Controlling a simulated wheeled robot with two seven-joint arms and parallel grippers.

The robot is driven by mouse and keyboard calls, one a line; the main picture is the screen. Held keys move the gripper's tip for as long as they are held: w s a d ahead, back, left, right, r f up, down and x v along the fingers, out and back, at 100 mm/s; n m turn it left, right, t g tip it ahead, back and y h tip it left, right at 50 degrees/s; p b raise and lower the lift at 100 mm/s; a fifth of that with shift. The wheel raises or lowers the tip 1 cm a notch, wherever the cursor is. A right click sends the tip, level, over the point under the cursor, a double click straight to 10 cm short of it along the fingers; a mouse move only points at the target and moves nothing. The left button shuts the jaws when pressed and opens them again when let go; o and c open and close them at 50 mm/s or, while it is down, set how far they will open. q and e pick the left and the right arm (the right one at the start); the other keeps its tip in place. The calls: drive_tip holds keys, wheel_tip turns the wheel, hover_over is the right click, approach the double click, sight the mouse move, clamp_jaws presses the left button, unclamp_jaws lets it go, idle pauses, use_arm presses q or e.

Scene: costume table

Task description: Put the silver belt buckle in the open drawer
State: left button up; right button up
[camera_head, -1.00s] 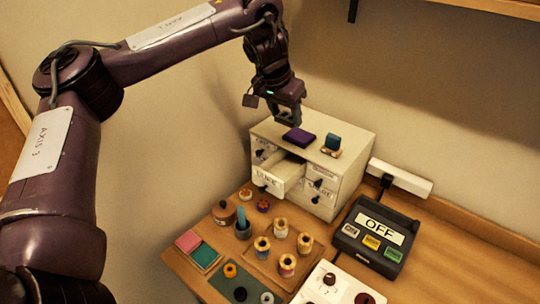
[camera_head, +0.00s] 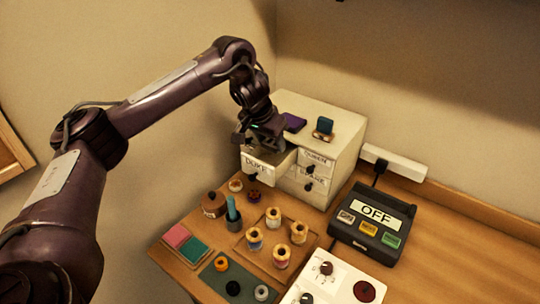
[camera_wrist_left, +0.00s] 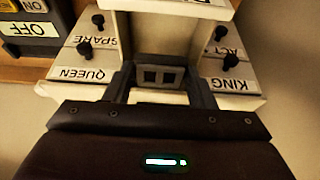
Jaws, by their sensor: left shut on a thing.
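The open drawer (camera_head: 283,165), labelled DUKE, sticks out of the white cabinet (camera_head: 345,147). My left gripper (camera_head: 268,145) is over this drawer, pointing down, and covers much of its opening. In the left wrist view its two fingers are closed on the belt buckle (camera_wrist_left: 160,76), a grey piece with two square openings. The drawer front (camera_wrist_left: 165,4) shows at the top edge of that view. I cannot tell whether the buckle touches the drawer floor. In the head view the buckle is hidden by the gripper. My right gripper is not in view.
A purple box (camera_head: 293,122) and a teal item on a small stand (camera_head: 323,128) sit on the cabinet top. Spools (camera_head: 281,256) and a brown pot (camera_head: 213,204) stand in front of the cabinet. A dark box marked OFF (camera_head: 371,226) is at the right.

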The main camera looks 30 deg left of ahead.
sight(268, 148)
use_arm(q)
wheel_tip(268, 148, down, 4)
drive_tip(key=shift+b, duration=0.8)
drive_tip(key=shift+r, duration=0.1)
drive_tip(key=shift+f, duration=0.6)
drive_tip(key=o, duration=0.7)
